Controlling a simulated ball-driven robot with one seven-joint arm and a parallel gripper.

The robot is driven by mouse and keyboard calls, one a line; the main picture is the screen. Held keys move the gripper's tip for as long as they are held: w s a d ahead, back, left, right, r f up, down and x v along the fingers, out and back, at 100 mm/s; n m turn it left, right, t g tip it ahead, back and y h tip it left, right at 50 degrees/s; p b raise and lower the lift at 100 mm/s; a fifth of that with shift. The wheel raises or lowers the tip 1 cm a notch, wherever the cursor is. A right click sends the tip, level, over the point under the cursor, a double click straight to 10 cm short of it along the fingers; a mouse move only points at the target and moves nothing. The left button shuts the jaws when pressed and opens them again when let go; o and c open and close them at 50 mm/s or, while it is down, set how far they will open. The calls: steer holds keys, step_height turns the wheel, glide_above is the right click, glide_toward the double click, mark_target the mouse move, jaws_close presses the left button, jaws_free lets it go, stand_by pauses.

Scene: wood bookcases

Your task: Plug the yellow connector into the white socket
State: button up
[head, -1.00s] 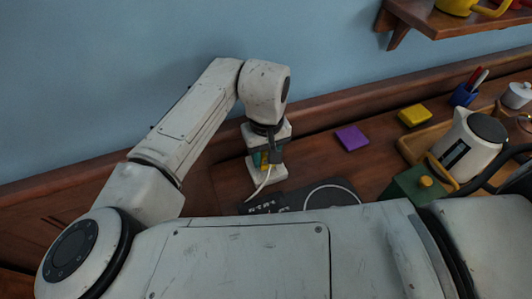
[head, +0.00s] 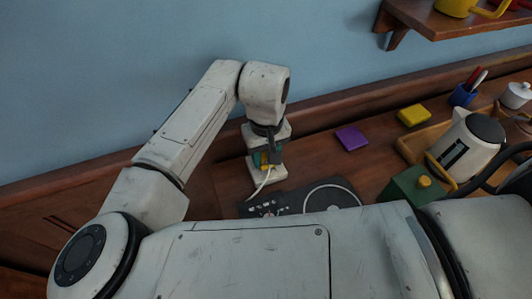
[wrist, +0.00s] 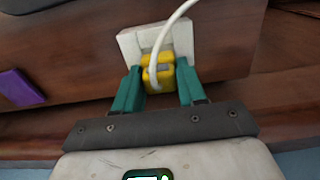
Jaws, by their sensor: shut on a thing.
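The yellow connector (wrist: 157,72) is between the teal fingers of my gripper (wrist: 158,85) in the wrist view, with a white cable running up from it. The white socket (wrist: 128,43) is a pale square block directly beyond the connector, which overlaps its face. I cannot tell whether the connector is inside the socket or only in front of it. In the head view my gripper (head: 264,160) points down over the white socket (head: 267,180). Only a small piece of the yellow connector (head: 264,166) shows there, and the cable (head: 261,185) hangs toward the front.
A black turntable-like panel (head: 300,199) lies in front of the socket. A purple block (head: 351,138) and a yellow block (head: 413,115) lie to the right. A green box (head: 408,187), a kettle (head: 467,140) on a tray and a blue pen cup (head: 463,96) stand farther right. A wall shelf (head: 440,18) is above.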

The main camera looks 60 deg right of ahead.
steer(key=shift+f, duration=0.55)
steer(key=o, duration=1.1)
steer(key=shift+c, duration=0.2)
step_height(320, 180, up, 11)
steer(key=shift+f, duration=0.1)
stand_by(0.3)
